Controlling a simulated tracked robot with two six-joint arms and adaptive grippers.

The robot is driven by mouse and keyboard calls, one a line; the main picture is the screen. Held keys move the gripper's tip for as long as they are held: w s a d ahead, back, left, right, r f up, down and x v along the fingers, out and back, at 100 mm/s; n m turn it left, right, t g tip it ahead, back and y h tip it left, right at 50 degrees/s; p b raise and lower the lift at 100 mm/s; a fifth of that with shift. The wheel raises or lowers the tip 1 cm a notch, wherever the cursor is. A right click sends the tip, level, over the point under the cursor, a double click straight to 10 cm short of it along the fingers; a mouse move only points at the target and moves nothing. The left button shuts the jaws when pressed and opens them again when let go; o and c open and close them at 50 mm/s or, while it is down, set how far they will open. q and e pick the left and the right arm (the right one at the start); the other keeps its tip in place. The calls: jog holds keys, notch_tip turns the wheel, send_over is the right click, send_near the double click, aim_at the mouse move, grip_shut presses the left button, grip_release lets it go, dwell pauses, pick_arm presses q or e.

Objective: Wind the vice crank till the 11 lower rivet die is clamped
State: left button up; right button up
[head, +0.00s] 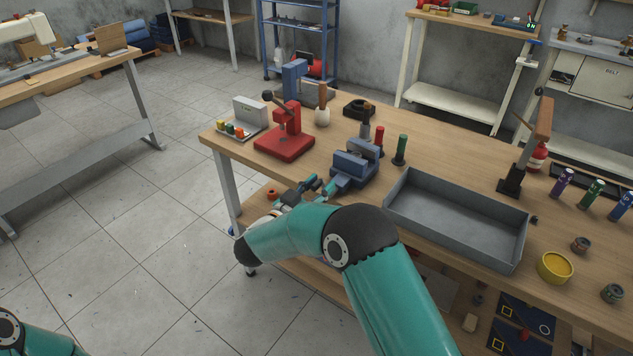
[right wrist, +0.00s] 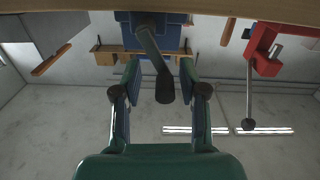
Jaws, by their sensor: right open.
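The blue vice (head: 354,167) stands at the near edge of the wooden bench in the head view. Its crank (right wrist: 153,50), a grey bar with a dark knob (right wrist: 165,88), hangs between the fingers of my right gripper (right wrist: 159,68) in the right wrist view. The fingers are spread, with a gap on both sides of the crank. In the head view my right gripper (head: 319,186) is just left of the vice, partly hidden by my arm. I cannot make out the lower rivet die with certainty. My left gripper is out of view.
A red press (head: 285,142) with a lever stands left of the vice. Red (head: 379,138) and green (head: 401,148) handled tools stand behind and right of it. A grey tray (head: 460,228) lies to its right. The bench edge (right wrist: 120,7) shows in the wrist view.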

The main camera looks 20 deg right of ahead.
jog(key=shift+w, duration=0.1)
jog(key=shift+a, duration=0.2)
jog(key=shift+a, duration=0.1)
grip_shut()
